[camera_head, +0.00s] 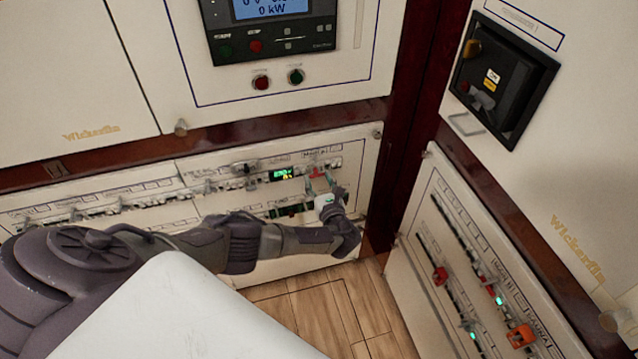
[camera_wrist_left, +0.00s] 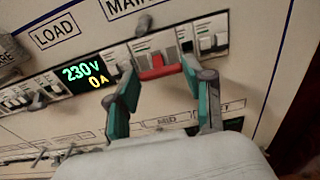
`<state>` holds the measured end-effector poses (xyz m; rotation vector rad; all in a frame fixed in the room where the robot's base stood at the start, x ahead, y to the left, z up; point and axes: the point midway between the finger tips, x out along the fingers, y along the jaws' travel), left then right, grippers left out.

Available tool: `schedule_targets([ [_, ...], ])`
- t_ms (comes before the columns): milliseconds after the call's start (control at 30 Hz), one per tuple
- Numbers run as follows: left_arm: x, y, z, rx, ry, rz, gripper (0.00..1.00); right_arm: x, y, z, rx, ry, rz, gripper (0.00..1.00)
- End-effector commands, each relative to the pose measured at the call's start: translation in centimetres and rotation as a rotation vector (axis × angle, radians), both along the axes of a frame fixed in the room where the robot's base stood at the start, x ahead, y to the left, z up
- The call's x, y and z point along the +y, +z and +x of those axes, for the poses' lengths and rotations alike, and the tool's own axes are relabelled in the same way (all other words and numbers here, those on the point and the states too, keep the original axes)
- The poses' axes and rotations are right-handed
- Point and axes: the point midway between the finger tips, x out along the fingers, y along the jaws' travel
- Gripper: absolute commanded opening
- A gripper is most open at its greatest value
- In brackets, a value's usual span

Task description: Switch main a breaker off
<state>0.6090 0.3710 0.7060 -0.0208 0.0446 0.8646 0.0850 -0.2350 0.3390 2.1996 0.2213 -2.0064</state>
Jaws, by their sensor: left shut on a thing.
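The main breaker (camera_wrist_left: 158,53) is a pale switch block with a wide red handle (camera_wrist_left: 157,70), under a label that starts with "MAIN" and is cut off at the top of the left wrist view. In the head view its red handle (camera_head: 318,173) shows on the lower panel, just above my left gripper (camera_head: 325,193). In the left wrist view my left gripper (camera_wrist_left: 160,80) has its two teal fingers at either side of the red handle, shut on it. The handle's exact angle is hard to tell. My right gripper is in neither view.
A lit meter (camera_wrist_left: 84,76) reads 230 V and 0 A left of the main breaker. Smaller switches (camera_wrist_left: 213,42) sit close on its right. A dark wooden post (camera_head: 395,140) and a side panel with red and orange switches (camera_head: 520,336) stand to the right.

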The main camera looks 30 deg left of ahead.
Motion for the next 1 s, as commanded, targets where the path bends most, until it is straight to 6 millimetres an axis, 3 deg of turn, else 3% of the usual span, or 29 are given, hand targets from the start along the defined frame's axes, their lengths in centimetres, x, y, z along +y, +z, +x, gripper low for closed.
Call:
schedule_targets([
  [367,-0.1,-0.2,-0.1,0.001,-0.001,0.001,0.17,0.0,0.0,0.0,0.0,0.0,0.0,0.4],
  [400,-0.1,-0.2,-0.1,0.001,-0.001,0.001,0.58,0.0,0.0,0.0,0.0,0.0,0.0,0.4],
  [500,0.0,-0.1,-0.1,0.001,-0.001,0.001,0.75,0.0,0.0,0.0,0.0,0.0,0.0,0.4],
  [833,-0.1,-0.1,-0.1,0.0,-0.001,0.001,0.77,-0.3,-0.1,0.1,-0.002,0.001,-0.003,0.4],
  [1000,-1.3,-0.1,-1.1,0.001,-0.003,0.0,0.77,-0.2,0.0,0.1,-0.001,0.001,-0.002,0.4],
])
